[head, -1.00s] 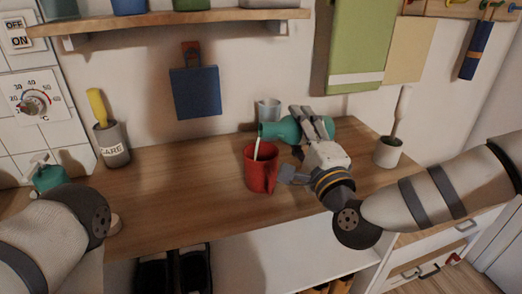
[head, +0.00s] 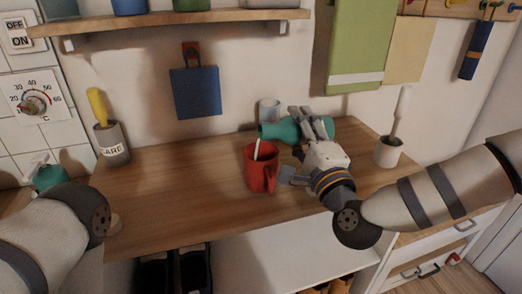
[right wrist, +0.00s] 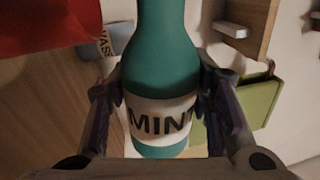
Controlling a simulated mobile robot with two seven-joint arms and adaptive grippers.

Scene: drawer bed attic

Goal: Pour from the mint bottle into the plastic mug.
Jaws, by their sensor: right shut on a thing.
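The teal mint bottle (head: 287,130) lies nearly on its side above the counter, its mouth pointing left, above and behind the red plastic mug (head: 259,173). The mug stands upright on the wooden counter. A short pale streak shows at the mug's opening, a little below the bottle's mouth; I cannot tell whether it is liquid. My right gripper (head: 309,122) is shut around the bottle. In the right wrist view the bottle (right wrist: 160,65) is between both fingers, its MINT label facing the camera. A red surface, likely the mug (right wrist: 45,25), fills the upper left there. My left gripper is out of view.
A grey cup (head: 269,109) stands behind the bottle. A white pot (head: 388,153) with a brush is at right, and a grey holder (head: 113,147) with a yellow handle at left. A shelf (head: 180,18) hangs above. The counter (head: 180,190) left of the mug is clear.

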